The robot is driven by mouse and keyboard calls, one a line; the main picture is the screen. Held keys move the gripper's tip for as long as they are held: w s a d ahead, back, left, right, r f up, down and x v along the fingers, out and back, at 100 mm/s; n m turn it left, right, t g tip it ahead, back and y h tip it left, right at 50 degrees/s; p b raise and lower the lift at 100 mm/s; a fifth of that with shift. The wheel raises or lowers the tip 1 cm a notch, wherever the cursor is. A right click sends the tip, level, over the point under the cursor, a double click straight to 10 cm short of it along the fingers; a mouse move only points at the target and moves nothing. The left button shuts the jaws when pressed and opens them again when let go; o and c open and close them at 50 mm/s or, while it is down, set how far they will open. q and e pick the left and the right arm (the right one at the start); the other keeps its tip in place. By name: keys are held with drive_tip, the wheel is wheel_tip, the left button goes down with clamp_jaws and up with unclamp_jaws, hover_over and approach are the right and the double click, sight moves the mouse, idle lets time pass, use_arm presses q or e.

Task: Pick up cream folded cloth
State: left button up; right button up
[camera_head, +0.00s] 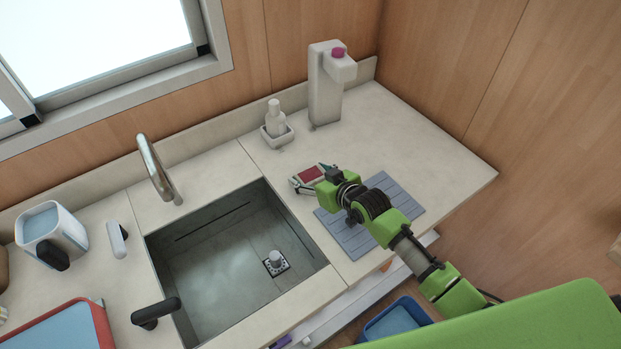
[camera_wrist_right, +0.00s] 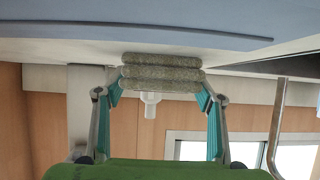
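The folded cloth (camera_head: 310,174) lies on the counter right of the sink. In the head view it is small, with a dark red top and pale edges. My right gripper (camera_head: 315,180) is low at the cloth, with a finger on either side. My left gripper is not in view.
A grey-blue ribbed mat (camera_head: 345,237) lies under my right arm. The sink (camera_head: 215,265) is to the left. A soap bottle (camera_head: 275,115) and a tall white dispenser (camera_head: 325,90) stand behind. The counter to the right is clear. A blue bin (camera_head: 395,320) is below the front edge.

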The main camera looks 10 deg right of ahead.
sight(310, 175)
idle(0.3)
drive_tip(key=shift+r, duration=0.55)
wheel_tip(310, 175, up, 2)
drive_tip(key=shift+r, duration=0.2)
drive_tip(key=s+a+r+b, duration=0.1)
drive_tip(key=s+a+r, duration=0.1)
drive_tip(key=s+r, duration=0.2)
drive_tip(key=s+a+r+b, duration=0.2)
drive_tip(key=s+r, duration=0.3)
drive_tip(key=s, duration=0.4)
drive_tip(key=shift+s+a+r, duration=0.15)
drive_tip(key=shift+a+r, duration=0.1)
